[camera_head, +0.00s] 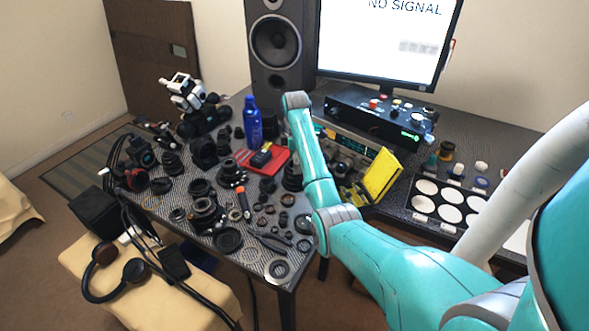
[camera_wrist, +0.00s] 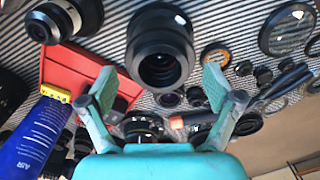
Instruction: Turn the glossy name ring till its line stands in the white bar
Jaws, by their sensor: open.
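My gripper (camera_wrist: 158,88) is open in the wrist view, its two pale green pads apart with nothing held. A dark lens barrel (camera_wrist: 150,30) lies just beyond the fingertips, its round glass end towards the camera. It is apart from both pads as far as I can see. I cannot make out which ring is the glossy name ring, nor its line or the white bar. In the head view a black lens barrel (camera_head: 291,176), probably the same one, stands beside my arm and is partly hidden by it. My gripper is not visible there.
A red tray (camera_wrist: 62,66) and a blue AIR bottle (camera_wrist: 32,140) are at left in the wrist view. Several loose rings and lens parts crowd the striped mat (camera_wrist: 228,14). A yellow stand (camera_head: 381,176) and a monitor (camera_head: 388,45) are at right in the head view.

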